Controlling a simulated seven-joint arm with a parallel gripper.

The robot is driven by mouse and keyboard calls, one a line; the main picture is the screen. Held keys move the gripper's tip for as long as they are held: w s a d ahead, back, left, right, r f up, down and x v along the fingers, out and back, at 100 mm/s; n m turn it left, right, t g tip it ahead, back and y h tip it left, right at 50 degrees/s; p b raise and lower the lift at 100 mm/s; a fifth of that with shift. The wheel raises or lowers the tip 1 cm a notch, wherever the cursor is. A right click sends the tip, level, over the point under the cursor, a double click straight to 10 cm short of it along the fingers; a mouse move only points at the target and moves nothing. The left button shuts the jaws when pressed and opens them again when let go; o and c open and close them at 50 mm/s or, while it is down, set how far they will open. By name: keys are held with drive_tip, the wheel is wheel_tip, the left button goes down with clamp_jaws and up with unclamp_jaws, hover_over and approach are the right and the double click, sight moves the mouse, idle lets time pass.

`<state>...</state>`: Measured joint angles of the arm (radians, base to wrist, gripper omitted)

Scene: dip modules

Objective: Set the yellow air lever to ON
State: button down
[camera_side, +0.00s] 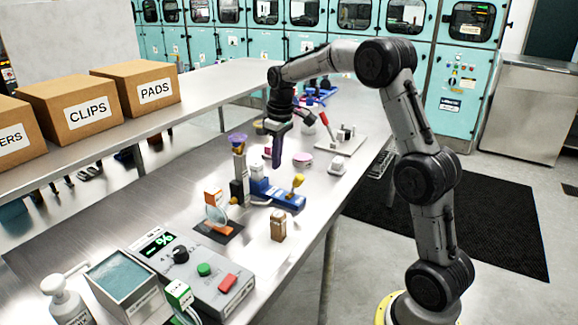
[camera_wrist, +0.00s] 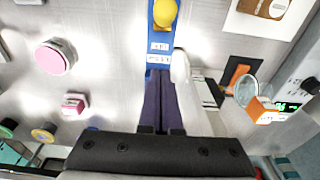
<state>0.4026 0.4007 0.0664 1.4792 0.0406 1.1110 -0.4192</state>
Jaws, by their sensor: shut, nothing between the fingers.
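The yellow lever knob (camera_side: 297,181) stands at the near right end of a blue base (camera_side: 284,199) on the metal bench. In the wrist view the yellow knob (camera_wrist: 165,13) is at the top centre, and the blue base (camera_wrist: 160,33) runs down from it. Small white labels (camera_wrist: 159,47) on the base are too small to read. My gripper (camera_side: 277,164) points down above the bench, behind the blue base in the side view. Its dark fingers (camera_wrist: 160,76) are together and empty, apart from the yellow knob. Part of the base is hidden behind the fingers.
A white block (camera_wrist: 180,66) stands right beside the fingers. A pink round piece (camera_side: 303,159) and a red lever (camera_side: 326,126) are farther back. A magnifier stand (camera_side: 216,212), brown block (camera_side: 278,225) and grey control box (camera_side: 205,270) are nearer the front.

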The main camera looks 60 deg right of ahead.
sight(297, 182)
drive_tip(key=shift+s+f, duration=0.3)
drive_tip(key=shift+s, duration=0.65)
drive_tip(key=shift+s+f, duration=0.25)
drive_tip(key=shift+s, duration=0.7)
